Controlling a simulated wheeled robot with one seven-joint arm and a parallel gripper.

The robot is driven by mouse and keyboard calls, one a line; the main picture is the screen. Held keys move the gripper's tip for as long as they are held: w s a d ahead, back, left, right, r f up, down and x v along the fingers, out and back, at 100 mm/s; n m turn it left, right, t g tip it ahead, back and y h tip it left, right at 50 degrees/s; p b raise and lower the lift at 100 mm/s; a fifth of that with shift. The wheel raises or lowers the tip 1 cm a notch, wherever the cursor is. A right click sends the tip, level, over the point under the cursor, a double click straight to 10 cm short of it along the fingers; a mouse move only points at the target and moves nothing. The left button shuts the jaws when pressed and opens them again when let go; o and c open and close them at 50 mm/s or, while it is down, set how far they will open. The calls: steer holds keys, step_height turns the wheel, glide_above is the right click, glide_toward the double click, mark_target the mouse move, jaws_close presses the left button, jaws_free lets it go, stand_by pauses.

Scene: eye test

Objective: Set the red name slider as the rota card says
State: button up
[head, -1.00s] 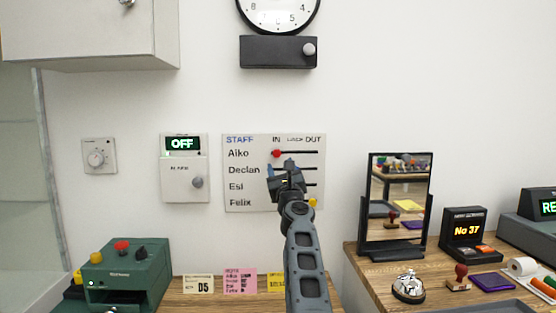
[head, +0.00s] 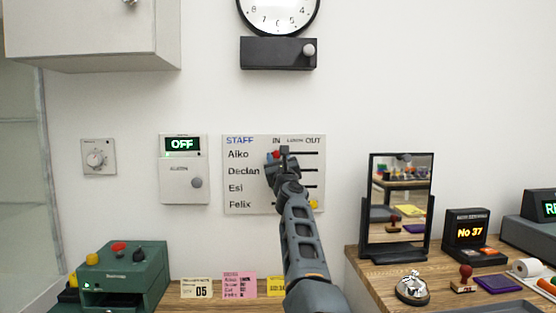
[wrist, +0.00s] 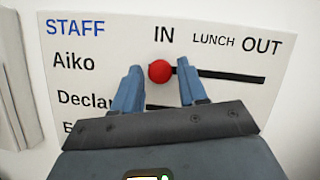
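The red name slider (head: 276,154) is a round knob on the Aiko row of the white staff board (head: 234,190), at the left end of its slot under IN. In the wrist view the red slider (wrist: 160,71) sits between the two blue-grey fingers of my gripper (wrist: 159,76). The fingers are apart, with a gap on each side of the knob. My gripper (head: 278,157) covers part of the board in the head view. A pink card (head: 239,286) with several lines of small writing stands on the lower counter; I cannot read it surely.
A yellow slider (head: 313,204) is at the right on the Felix row. Other cards (head: 196,289) flank the pink one. A framed mirror (head: 400,240), a bell (head: 412,289) and a display (head: 466,234) stand on the right counter. The Aiko slot right of the knob is clear.

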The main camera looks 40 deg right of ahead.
jaws_close()
stand_by(0.3)
steer(key=s+d, duration=0.1)
steer(key=s+d+p, duration=0.1)
steer(key=d, duration=0.1)
steer(key=s+d+p, duration=0.1)
steer(key=shift+d+r, duration=0.1)
steer(key=shift+d, duration=0.1)
steer(key=shift+s+d, duration=0.15)
steer(key=shift+d, duration=0.1)
steer(key=shift+o, duration=1.3)
jaws_free()
steer(key=p+v, duration=0.2)
steer(key=v, duration=0.6)
